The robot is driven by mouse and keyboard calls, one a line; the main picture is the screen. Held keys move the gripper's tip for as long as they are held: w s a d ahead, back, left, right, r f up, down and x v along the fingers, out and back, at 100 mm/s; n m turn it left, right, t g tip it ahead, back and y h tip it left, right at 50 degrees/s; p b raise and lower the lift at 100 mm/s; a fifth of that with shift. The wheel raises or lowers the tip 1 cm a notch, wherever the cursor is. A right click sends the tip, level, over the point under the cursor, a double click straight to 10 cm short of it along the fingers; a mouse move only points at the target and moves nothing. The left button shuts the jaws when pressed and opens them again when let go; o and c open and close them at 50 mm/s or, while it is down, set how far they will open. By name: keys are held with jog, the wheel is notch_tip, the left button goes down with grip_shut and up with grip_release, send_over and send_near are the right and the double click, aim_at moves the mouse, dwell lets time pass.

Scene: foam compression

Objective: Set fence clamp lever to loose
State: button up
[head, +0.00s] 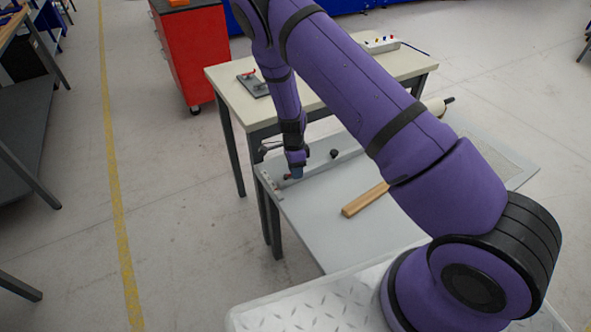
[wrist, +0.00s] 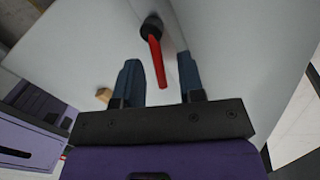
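The fence clamp lever (wrist: 156,58) is a red bar in the wrist view, attached to a round black hub (wrist: 152,27) beside a pale fence edge. Its free end points down the picture, between my two fingers. My gripper (wrist: 160,82) is open, with one blue finger on each side of the lever's free end and gaps on both sides. In the head view, my gripper (head: 297,173) is low at the left end of the grey table (head: 335,215), by the fence (head: 345,158). There the lever is mostly hidden by my gripper.
A wooden strip (head: 366,199) lies on the grey table, right of my gripper. A black knob (head: 333,153) is close on the fence. Behind, a cream-topped table (head: 232,82) carries a red-handled device (head: 251,82) and a box with coloured knobs (head: 381,43). A red cabinet (head: 196,55) stands behind.

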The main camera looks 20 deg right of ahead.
jog(key=shift+c, duration=0.2)
grip_shut()
jog(key=shift+w+n+h, duration=0.15)
jog(key=shift+w+n, duration=0.1)
jog(key=shift+n, duration=0.45)
jog(key=shift+w+n+h, duration=0.15)
jog(key=shift+w+n, duration=0.05)
jog(key=shift+n, duration=0.5)
jog(key=shift+o, duration=0.2)
grip_release()
notch_tip(320, 180, up, 10)
jog(key=w, duration=0.2)
jog(key=shift+a+r, duration=0.2)
jog(key=shift+r, duration=0.05)
